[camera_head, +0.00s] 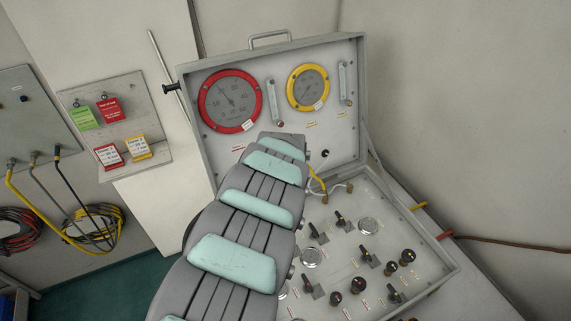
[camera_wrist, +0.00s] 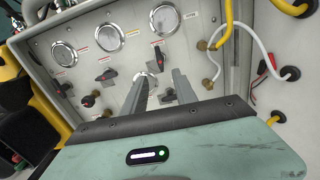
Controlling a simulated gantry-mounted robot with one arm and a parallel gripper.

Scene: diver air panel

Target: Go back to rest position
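My gripper (camera_wrist: 161,80) shows in the wrist view with its two grey fingers apart and nothing held between them. It is over the control panel (camera_wrist: 125,75) of the air panel case, pointing at its knobs and small gauges. How far the fingertips are from the panel is hard to tell. In the head view my arm reaches up across the left part of the case, and the gripper is hidden behind it. The open case (camera_head: 357,95) has a red-ringed gauge (camera_head: 230,101) and a yellow-ringed gauge (camera_head: 308,87) in its upright lid.
Several black knobs (camera_head: 358,285) and small round gauges (camera_head: 311,258) stand on the panel. Yellow and white hoses (camera_wrist: 262,50) run beside the gripper. A tag board (camera_head: 120,125) and coiled hoses (camera_head: 95,225) hang at left. The wall side at right is clear.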

